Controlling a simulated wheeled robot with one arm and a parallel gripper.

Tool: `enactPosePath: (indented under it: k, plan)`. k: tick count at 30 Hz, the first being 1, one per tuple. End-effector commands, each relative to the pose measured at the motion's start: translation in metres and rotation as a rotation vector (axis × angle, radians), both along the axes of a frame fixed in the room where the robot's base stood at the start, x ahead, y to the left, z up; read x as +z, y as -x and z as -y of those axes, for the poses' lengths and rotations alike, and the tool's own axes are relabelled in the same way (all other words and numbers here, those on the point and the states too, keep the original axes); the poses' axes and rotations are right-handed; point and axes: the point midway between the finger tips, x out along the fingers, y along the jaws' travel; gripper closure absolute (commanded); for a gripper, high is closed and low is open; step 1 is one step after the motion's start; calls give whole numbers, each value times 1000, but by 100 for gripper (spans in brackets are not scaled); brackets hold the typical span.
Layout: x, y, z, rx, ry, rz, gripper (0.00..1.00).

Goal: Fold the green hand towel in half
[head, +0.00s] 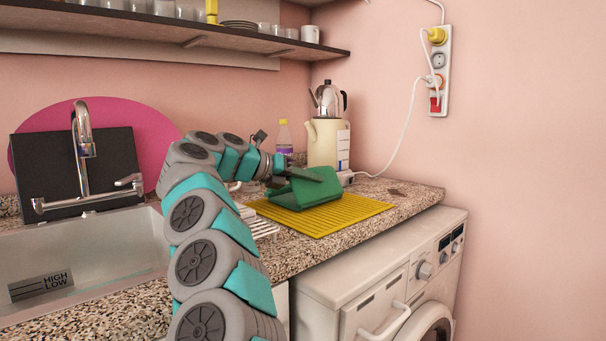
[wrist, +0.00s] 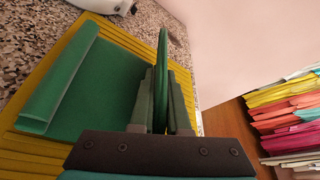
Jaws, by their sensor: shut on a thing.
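The green hand towel (head: 301,191) lies on a yellow ribbed mat (head: 340,216) on the counter. Part of it is lifted off the mat. In the wrist view the towel (wrist: 100,88) lies flat at the middle, with a raised, curled edge along its left side. My gripper (wrist: 162,100) is shut on the towel's right edge, which stands upright between the two fingers. In the head view my gripper (head: 297,174) is at the towel's raised edge; its fingertips are partly hidden by the cloth.
A cream kettle (head: 322,142) and a purple-labelled bottle (head: 284,137) stand behind the mat. The sink (head: 90,255) is at left. A washing machine (head: 385,275) stands below the counter's front edge. Stacked coloured cloths (wrist: 290,110) show at right in the wrist view.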

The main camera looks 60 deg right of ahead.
Motion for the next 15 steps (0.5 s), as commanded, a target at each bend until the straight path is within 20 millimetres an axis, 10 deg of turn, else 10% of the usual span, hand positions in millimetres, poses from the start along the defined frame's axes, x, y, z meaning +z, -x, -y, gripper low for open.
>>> enactPosePath:
  k: [15]
  plan:
    - [-2,1,2,1,-12,-57,100]
